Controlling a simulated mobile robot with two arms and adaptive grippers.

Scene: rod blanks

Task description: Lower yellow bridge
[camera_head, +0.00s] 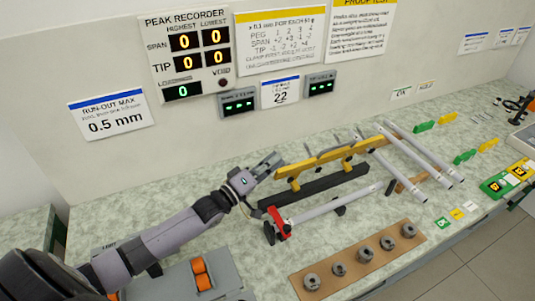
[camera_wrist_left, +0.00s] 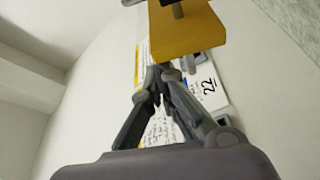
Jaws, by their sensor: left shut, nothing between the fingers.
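The yellow bridge (camera_head: 318,166) is a long bar on the worktop, running from the left gripper's side toward the back right. It stands raised above a long dark bar (camera_head: 318,189). In the left wrist view, a yellow block (camera_wrist_left: 186,34), apparently the bridge's end, shows just beyond the fingers, with a grey pin on it. My left gripper (camera_head: 272,163) is shut and empty, beside the bridge's left end. Its fingertips (camera_wrist_left: 162,76) look close to the yellow block; I cannot tell whether they touch it. My right gripper is out of view.
A grey rod (camera_head: 325,207) with a red clamp (camera_head: 279,223) lies in front of the bridge. More grey rods (camera_head: 425,155) lie to the right. A brown board (camera_head: 360,259) holds several metal collars. The peak recorder (camera_head: 187,54) hangs on the wall behind.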

